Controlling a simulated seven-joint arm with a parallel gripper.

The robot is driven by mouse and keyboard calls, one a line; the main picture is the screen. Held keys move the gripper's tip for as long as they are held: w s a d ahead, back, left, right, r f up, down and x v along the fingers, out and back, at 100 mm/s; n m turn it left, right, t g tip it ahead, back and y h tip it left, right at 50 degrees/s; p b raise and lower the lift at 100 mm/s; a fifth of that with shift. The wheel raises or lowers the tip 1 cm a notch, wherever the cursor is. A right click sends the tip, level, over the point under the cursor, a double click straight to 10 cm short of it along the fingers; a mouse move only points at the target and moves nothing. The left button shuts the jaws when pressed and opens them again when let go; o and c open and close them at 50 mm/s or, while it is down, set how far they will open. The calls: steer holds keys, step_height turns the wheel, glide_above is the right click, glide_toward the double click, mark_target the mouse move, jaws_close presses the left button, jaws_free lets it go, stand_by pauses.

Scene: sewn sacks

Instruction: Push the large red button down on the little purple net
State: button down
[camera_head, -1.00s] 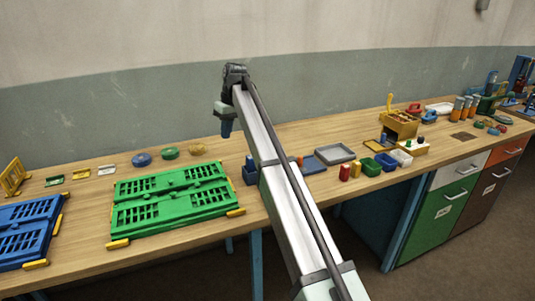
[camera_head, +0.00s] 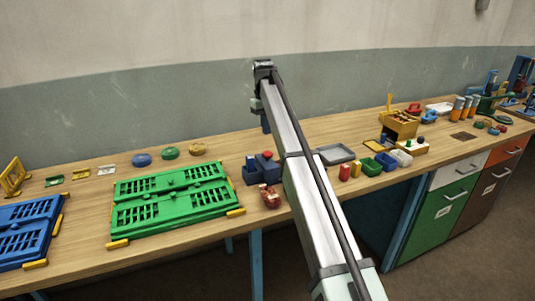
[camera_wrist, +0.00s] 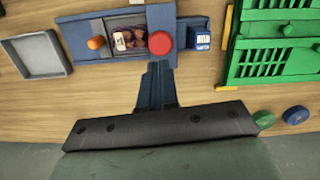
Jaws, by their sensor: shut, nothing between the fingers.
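A large round red button (camera_wrist: 160,41) sits on a blue device (camera_wrist: 112,69) in the wrist view; it also shows in the head view (camera_head: 267,154). Beside the button, a small net (camera_wrist: 130,40) with reddish-brown contents and a white label lies in the device's bay. An orange knob (camera_wrist: 96,43) stands on the bay's other side. My gripper (camera_wrist: 158,66) is shut and empty. Its tips appear just below the button in the wrist picture; contact cannot be seen. In the head view my gripper (camera_head: 265,124) points down above the table, behind the device.
Another reddish net (camera_head: 270,197) lies near the table's front edge. A labelled blue box (camera_wrist: 202,40) stands beside the device. The green crate (camera_head: 140,215) and grey tray (camera_head: 336,154) flank the area. Coloured discs (camera_head: 170,152) lie at the back left.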

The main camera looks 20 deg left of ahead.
mark_target(267, 153)
steer(key=shift+s+d+f, duration=0.15)
steer(key=shift+f, duration=1.6)
steer(key=shift+s+d+f, duration=0.1)
steer(key=shift+f, duration=1.6)
